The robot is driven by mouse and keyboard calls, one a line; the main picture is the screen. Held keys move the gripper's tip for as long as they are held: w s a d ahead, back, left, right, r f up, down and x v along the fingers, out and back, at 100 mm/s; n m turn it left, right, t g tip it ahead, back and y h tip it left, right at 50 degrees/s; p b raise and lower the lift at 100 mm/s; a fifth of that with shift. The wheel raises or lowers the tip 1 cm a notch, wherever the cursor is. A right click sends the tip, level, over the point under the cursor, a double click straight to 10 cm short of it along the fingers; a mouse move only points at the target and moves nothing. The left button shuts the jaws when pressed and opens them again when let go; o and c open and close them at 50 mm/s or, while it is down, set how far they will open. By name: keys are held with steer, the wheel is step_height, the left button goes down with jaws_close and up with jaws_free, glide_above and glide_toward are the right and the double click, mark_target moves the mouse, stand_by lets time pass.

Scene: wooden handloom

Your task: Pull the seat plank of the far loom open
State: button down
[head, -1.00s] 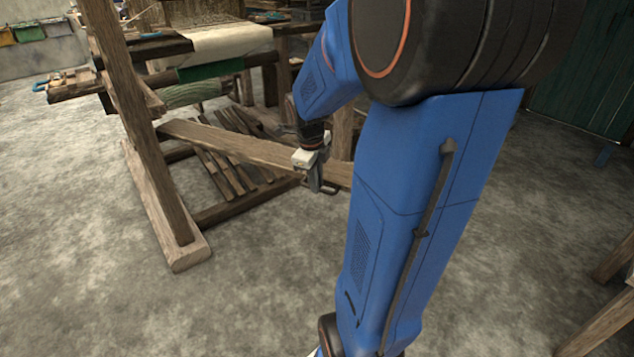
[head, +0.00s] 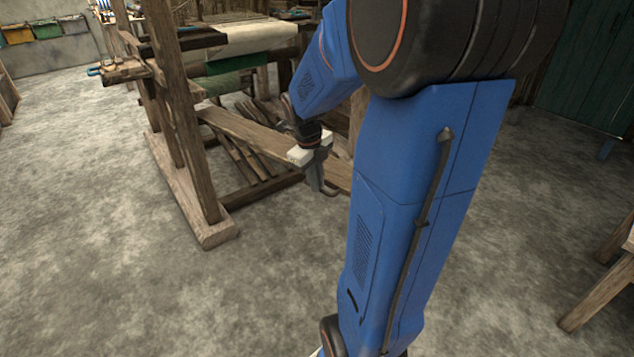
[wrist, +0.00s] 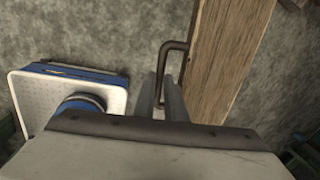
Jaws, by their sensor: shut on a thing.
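The seat plank (head: 250,134) of the far loom (head: 183,120) is a long brown board slanting from the loom's left post down to the right. In the wrist view the plank (wrist: 225,60) runs along the right side, with a dark bent metal handle (wrist: 174,46) on its edge. My gripper (head: 318,186) is at the plank's front edge, towards its right end. In the wrist view my gripper (wrist: 160,95) has its two fingers shut on the handle's bar. The plank's right end is hidden behind my blue arm in the head view.
Slatted treadles (head: 245,155) lie beneath the loom behind the plank. The loom's foot beam (head: 195,205) rests on the floor at left. A wooden piece of furniture (head: 600,290) stands at the right edge. The concrete floor (head: 120,270) in front is clear.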

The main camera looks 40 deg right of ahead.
steer(key=shift+w, duration=0.1)
steer(key=c, duration=1.8)
jaws_free()
steer(key=shift+r, duration=0.1)
steer(key=a+r, duration=0.1)
steer(key=r, duration=0.4)
steer(key=a+r, duration=0.1)
steer(key=r, duration=0.5)
steer(key=a+r, duration=0.1)
steer(key=r, duration=0.5)
steer(key=shift+s, duration=0.25)
